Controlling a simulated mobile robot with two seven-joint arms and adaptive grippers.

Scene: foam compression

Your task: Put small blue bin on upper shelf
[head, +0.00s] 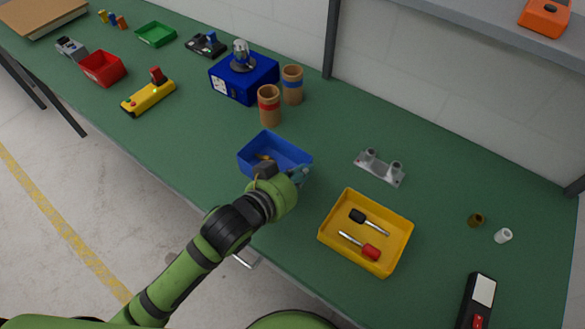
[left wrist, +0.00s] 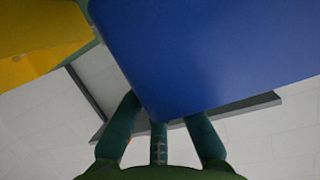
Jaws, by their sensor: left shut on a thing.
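The small blue bin (head: 281,151) is in the middle of the green table in the head view, open side up, with a small brownish item inside. My left gripper (head: 297,175) is at its near right edge, shut on the bin. In the left wrist view a plain blue bin face (left wrist: 215,50) fills the upper right, and the fingers (left wrist: 160,125) meet its lower edge. I cannot tell whether the bin touches the table. The upper shelf (head: 470,28) is grey and crosses the top right. My right gripper is out of view.
A yellow bin (head: 336,240) with two screwdrivers stands right of my left gripper. Two brown cylinders (head: 269,106) and a larger blue box (head: 238,82) stand behind the blue bin. An orange case (head: 545,17) sits on the shelf; the shelf left of it looks clear.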

